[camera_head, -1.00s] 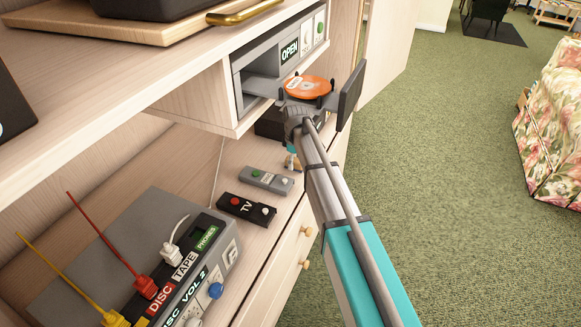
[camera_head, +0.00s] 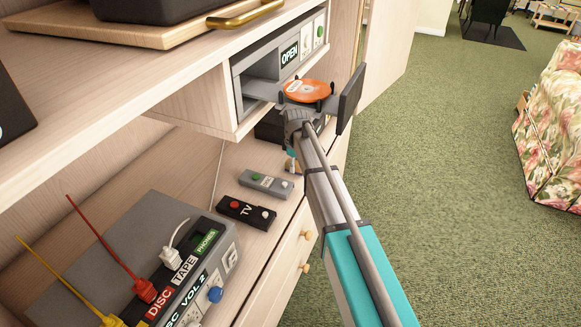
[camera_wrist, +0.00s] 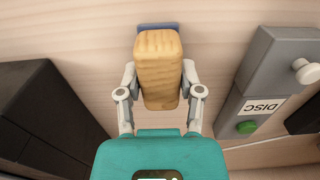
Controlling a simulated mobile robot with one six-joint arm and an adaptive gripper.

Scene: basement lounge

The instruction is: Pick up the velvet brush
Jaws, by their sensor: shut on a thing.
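The velvet brush (camera_wrist: 158,62) has a ribbed tan wooden back with a strip of blue showing at its far end. It fills the space between the fingers of my gripper (camera_wrist: 159,80) in the wrist view. The gripper is shut on it, one finger on each side, over a pale wooden surface. I cannot tell whether the brush touches that surface. In the head view, the gripper is mostly hidden behind my arm, and only a small tan and teal bit shows beside it.
A grey disc unit with cables (camera_head: 150,240) stands at lower left. An open player (camera_head: 285,75) with an orange disc (camera_head: 307,91) sits overhead. Green carpet (camera_head: 450,190) is free at right.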

